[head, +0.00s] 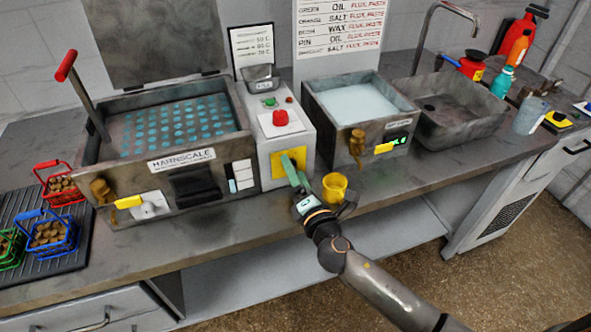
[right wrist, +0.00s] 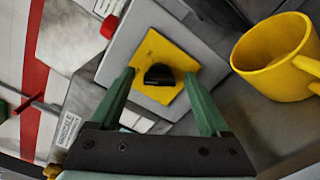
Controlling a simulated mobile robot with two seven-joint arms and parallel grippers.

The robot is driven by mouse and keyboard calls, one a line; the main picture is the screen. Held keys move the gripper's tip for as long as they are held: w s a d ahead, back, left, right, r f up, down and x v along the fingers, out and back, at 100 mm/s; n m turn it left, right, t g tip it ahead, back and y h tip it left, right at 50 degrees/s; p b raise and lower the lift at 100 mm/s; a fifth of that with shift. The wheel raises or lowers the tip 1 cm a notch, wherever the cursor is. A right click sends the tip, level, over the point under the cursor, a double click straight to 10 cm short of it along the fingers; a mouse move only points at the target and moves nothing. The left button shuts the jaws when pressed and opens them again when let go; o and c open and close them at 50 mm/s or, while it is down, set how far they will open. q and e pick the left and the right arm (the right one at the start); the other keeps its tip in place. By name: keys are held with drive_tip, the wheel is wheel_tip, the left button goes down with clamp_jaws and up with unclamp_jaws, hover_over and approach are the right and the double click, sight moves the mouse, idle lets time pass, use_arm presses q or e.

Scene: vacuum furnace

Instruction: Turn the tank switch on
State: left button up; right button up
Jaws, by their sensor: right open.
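A black knob (right wrist: 158,75) sits on a yellow plate (right wrist: 175,50) in the right wrist view. The plate (head: 283,164) is on the front of the white control box (head: 274,137) between the two tanks in the head view, where the gripper partly covers it. My right gripper (right wrist: 159,77) is open, its green fingers either side of the knob in the picture; I cannot tell whether they touch it. It also shows before the plate in the head view (head: 292,168). My left gripper is not in view.
A yellow mug (head: 335,186) stands close to the right of my gripper. The Harnscale tank (head: 190,165) is left, a smaller tank (head: 375,133) right. A red button (head: 280,118) tops the box. Colored baskets (head: 52,235) stand at the far left.

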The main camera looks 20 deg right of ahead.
drive_tip(key=shift+w, duration=0.2)
clamp_jaws()
idle(0.6)
